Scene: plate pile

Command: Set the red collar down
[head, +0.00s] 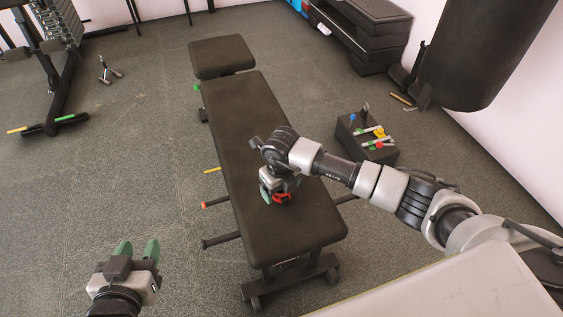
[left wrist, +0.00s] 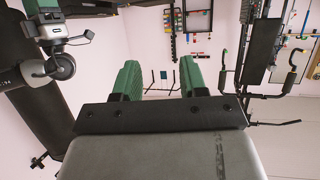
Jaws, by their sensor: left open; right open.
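The red collar (head: 282,198) is at the near part of the black bench pad (head: 310,222). It appears to rest on the pad, partly hidden by my right gripper (head: 271,196). My right gripper points down just above the pad, open, with its fingers at the collar; whether they touch it I cannot tell. My left gripper (head: 138,249) is open and empty, low at the left of the bench, over the floor. Its green fingers also show apart in the left wrist view (left wrist: 161,82), with nothing between them.
A dark box (head: 384,153) with several coloured items on top stands on the floor right of the bench. Bars with coloured ends (head: 218,203) stick out at the bench's left. A black punching bag (head: 485,50) is at upper right. The bench pad beyond my right gripper is clear.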

